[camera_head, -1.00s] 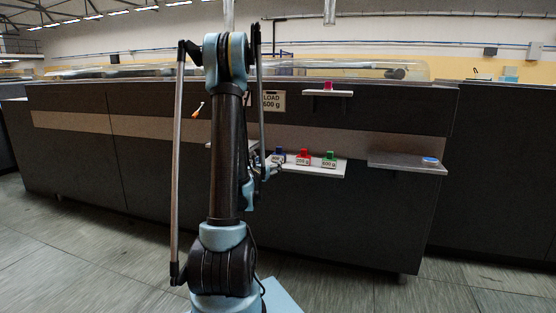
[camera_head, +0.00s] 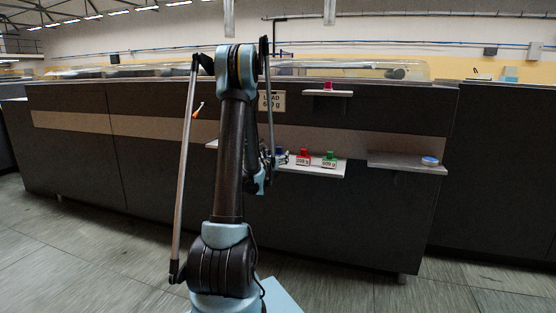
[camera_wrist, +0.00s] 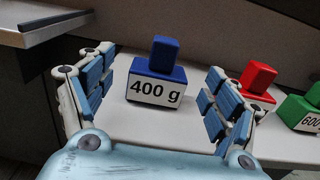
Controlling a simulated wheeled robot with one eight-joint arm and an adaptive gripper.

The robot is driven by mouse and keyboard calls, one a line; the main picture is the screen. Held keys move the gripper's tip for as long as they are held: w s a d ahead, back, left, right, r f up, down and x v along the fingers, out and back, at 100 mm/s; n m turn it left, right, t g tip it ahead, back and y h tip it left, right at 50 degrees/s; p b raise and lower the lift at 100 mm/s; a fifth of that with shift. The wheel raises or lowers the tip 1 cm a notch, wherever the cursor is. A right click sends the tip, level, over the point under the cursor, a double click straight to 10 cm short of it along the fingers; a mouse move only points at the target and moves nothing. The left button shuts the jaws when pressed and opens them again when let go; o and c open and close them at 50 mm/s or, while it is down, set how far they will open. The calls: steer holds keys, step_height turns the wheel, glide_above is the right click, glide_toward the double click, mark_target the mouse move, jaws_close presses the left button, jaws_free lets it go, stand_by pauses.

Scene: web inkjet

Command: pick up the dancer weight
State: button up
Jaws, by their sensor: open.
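A blue weight (camera_wrist: 155,85) marked 400 g stands upright on a pale shelf (camera_wrist: 130,122). A red weight (camera_wrist: 257,80) and a green weight (camera_wrist: 303,110) stand to its right. In the head view are the blue weight (camera_head: 280,150), partly hidden by my arm's end, the red weight (camera_head: 304,156) and the green weight (camera_head: 329,158). My gripper (camera_wrist: 157,92) is open. Its fingers show left and right of the blue weight in the wrist view, with nothing held. Whether they reach around it is unclear.
A sign reading LOAD (camera_head: 271,101), partly covered by my arm, hangs on the dark machine front. A small upper shelf (camera_head: 340,94) bears a magenta weight (camera_head: 328,86). A right shelf (camera_head: 400,161) holds a blue-and-white round thing (camera_head: 430,161). Another ledge (camera_wrist: 45,27) juts at upper left.

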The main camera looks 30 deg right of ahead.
mark_target(278, 154)
steer(key=x, duration=0.4)
steer(key=shift+w+d+f, duration=0.1)
steer(key=shift+w+d, duration=0.15)
steer(key=c, duration=1.5)
